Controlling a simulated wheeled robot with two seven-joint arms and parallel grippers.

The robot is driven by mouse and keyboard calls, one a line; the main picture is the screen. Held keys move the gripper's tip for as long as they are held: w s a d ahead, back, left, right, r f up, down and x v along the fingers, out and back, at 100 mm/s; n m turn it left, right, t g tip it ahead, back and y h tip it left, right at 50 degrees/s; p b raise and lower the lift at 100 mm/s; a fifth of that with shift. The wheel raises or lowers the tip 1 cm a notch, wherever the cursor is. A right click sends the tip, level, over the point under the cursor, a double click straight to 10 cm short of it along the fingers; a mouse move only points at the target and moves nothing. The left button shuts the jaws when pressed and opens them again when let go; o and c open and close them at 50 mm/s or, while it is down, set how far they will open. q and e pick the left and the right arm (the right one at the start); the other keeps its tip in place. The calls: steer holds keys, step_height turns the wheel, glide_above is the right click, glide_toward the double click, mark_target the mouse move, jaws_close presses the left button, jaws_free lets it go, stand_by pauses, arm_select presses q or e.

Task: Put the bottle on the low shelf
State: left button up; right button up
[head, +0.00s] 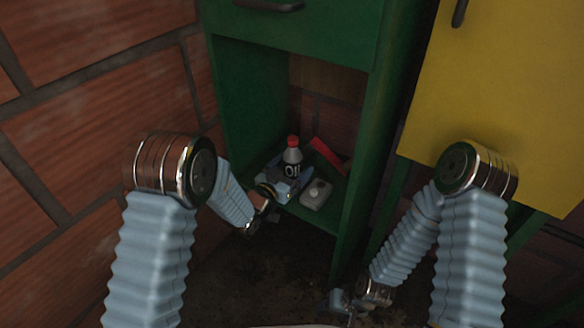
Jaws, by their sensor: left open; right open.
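The bottle (292,155) is small and dark with a red cap and a pale label. It stands upright on the low shelf (327,216) inside the green cabinet. My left gripper (284,188) is at the shelf's front left, right by the bottle's lower part, and partly hides its base. It is open; whether it touches the bottle I cannot tell. My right gripper (342,302) is low in front of the cabinet, open and away from the bottle.
A grey box-like object (316,194) lies on the shelf right of the bottle. A red object (329,154) leans behind it. A green drawer (300,22) is above the opening. A yellow door (500,100) is at the right, a brick wall (80,90) at the left.

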arm_select(q)
steer(key=shift+r, duration=0.1)
steer(key=p+v, duration=0.1)
steer(key=v, duration=1.1)
steer(key=s+a+f+n+g+y, duration=0.3)
steer(key=s+a+f, duration=0.1)
steer(key=f, duration=0.5)
steer(key=s+a+f+n+g+y, duration=0.3)
steer(key=f+g, duration=0.1)
steer(key=f, duration=0.5)
steer(key=s+f+n+g, duration=0.1)
steer(key=s+f+g, duration=0.2)
steer(key=s, duration=0.3)
steer(key=s+a+f+n+g, duration=0.1)
steer(key=s+f+n+g, duration=0.1)
steer(key=s, duration=0.5)
steer(key=shift+s+f+g+y, duration=0.25)
steer(key=shift+f+g+y, duration=0.15)
steer(key=shift+f+g, duration=0.45)
steer(key=shift+r, duration=0.15)
step_height(320, 180, up, 16)
steer(key=p, duration=1.6)
steer(key=shift+s+d+p, duration=0.25)
steer(key=shift+d+p, duration=0.05)
steer(key=shift+d, duration=0.05)
